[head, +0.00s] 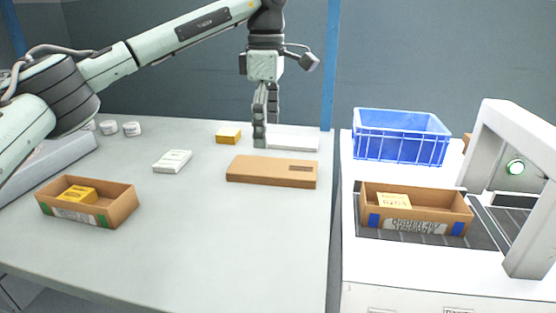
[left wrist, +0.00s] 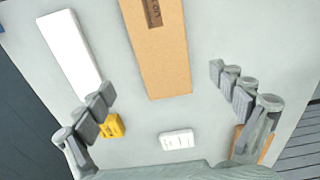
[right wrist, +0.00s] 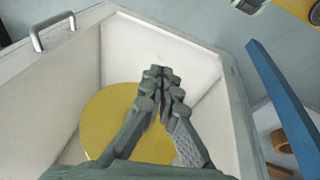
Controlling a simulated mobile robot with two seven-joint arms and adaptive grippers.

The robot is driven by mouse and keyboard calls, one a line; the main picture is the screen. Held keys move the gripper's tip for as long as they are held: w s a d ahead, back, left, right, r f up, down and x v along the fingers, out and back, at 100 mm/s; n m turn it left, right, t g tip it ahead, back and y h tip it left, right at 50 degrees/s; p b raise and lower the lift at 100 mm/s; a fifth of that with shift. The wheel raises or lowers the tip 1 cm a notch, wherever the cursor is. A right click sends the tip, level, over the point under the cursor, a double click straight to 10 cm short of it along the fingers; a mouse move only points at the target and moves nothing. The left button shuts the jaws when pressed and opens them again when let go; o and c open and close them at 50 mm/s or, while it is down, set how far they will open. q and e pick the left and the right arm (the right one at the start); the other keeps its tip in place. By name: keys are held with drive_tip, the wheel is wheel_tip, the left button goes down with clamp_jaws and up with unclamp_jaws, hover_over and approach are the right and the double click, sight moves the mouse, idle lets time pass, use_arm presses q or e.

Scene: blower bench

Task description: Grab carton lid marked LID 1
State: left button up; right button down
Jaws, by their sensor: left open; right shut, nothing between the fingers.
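The brown carton lid (head: 262,172) lies flat on the grey table, right of the table's middle. It has a dark label near its right end. In the left wrist view the lid (left wrist: 158,60) runs up from the middle, its label partly readable near the top edge. My left gripper (head: 266,128) points down above the table, behind the lid in the head view. In the left wrist view its fingers (left wrist: 160,83) are spread, with nothing gripped between them. My right gripper (right wrist: 161,78) is shut and empty; it is outside the head view.
A flat white box (head: 293,143), a yellow box (head: 228,136) and a small white box (head: 172,161) lie near the lid. An open carton (head: 117,212) stands front left. Right bench holds a blue crate (head: 400,150) and another carton (head: 455,220). A yellow disc (right wrist: 105,115) lies below the right gripper.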

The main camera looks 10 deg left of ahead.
sight(268, 166)
use_arm(q)
drive_tip(key=f, duration=0.2)
drive_tip(key=shift+s+f, duration=0.25)
drive_tip(key=shift+f, duration=0.05)
wheel_tip(268, 166, down, 5)
drive_tip(key=shift+r, duration=0.15)
drive_tip(key=c, duration=1.2)
drive_tip(key=shift+r, duration=0.15)
